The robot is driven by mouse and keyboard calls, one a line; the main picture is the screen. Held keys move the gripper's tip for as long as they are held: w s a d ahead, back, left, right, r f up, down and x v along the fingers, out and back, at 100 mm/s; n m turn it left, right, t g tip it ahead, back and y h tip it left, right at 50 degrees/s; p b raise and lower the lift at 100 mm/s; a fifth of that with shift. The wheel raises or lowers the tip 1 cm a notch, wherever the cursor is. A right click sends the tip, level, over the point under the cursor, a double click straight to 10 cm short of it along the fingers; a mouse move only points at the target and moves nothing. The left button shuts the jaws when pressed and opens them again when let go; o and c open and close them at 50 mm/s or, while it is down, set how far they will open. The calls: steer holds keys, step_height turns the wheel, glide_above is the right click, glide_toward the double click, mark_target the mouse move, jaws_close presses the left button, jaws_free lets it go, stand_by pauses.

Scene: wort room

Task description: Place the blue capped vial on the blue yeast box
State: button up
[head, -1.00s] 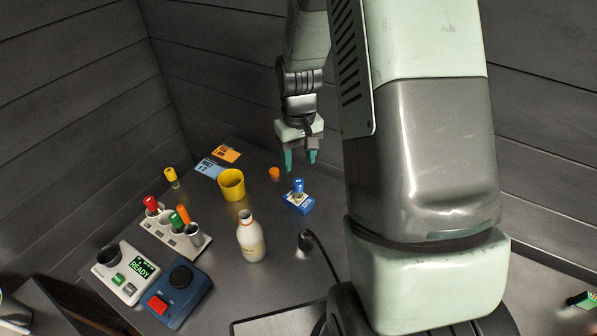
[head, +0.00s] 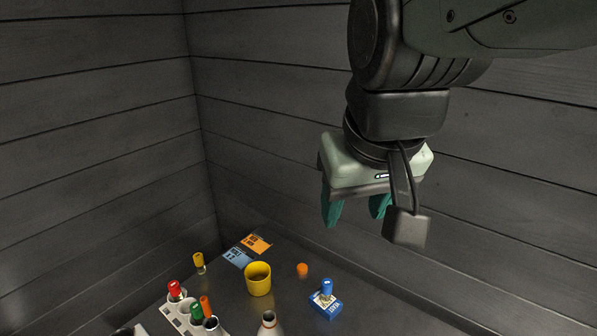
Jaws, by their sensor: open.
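The blue capped vial (head: 327,286) stands upright on the blue yeast box (head: 333,308) in the head view, at the right of the group on the grey table. My gripper (head: 356,212) is open with nothing between its teal fingers. It hangs well above the table, apart from the vial and the box. The vial's lower part is small in the picture.
A yellow cup (head: 258,284), an orange cap (head: 302,269), a bottle (head: 268,322) and a yellow-capped vial (head: 199,262) stand nearby. A white rack (head: 172,314) holds red, green and orange capped vials. Orange (head: 257,243) and blue (head: 238,258) cards lie behind. Plank walls close off the back.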

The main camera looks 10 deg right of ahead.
steer(key=shift+t, duration=0.5)
steer(key=s, duration=0.2)
steer(key=s+r, duration=0.1)
steer(key=s, duration=0.2)
steer(key=shift+s+a+r, duration=0.1)
steer(key=shift+a+r, duration=0.05)
steer(key=shift+r, duration=0.05)
